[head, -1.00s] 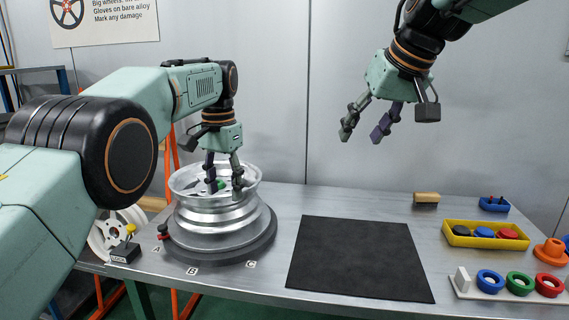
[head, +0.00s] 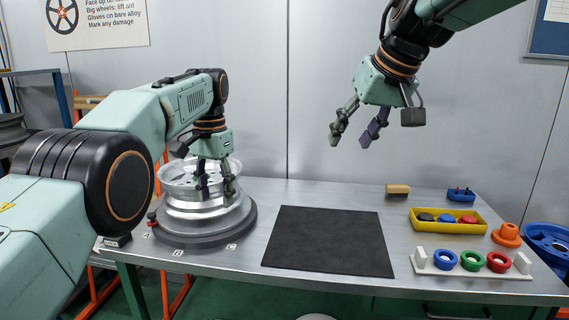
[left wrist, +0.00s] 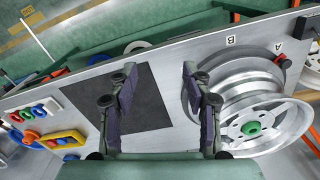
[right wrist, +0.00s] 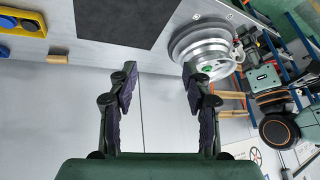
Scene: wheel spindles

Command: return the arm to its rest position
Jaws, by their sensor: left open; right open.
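My left gripper (head: 214,188) is open and empty in the head view, in front of or over the silver wheel (head: 175,178). The wheel sits on a round grey stand (head: 200,236) at the left of the table. In the left wrist view the wheel (left wrist: 285,122) shows to the right of the fingers, with a green cap (left wrist: 251,128) at its hub. My right gripper (head: 351,141) is open and empty, raised high above the back of the table. In the right wrist view the wheel (right wrist: 190,42) is beyond its right finger.
A black mat (head: 330,242) lies mid-table.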

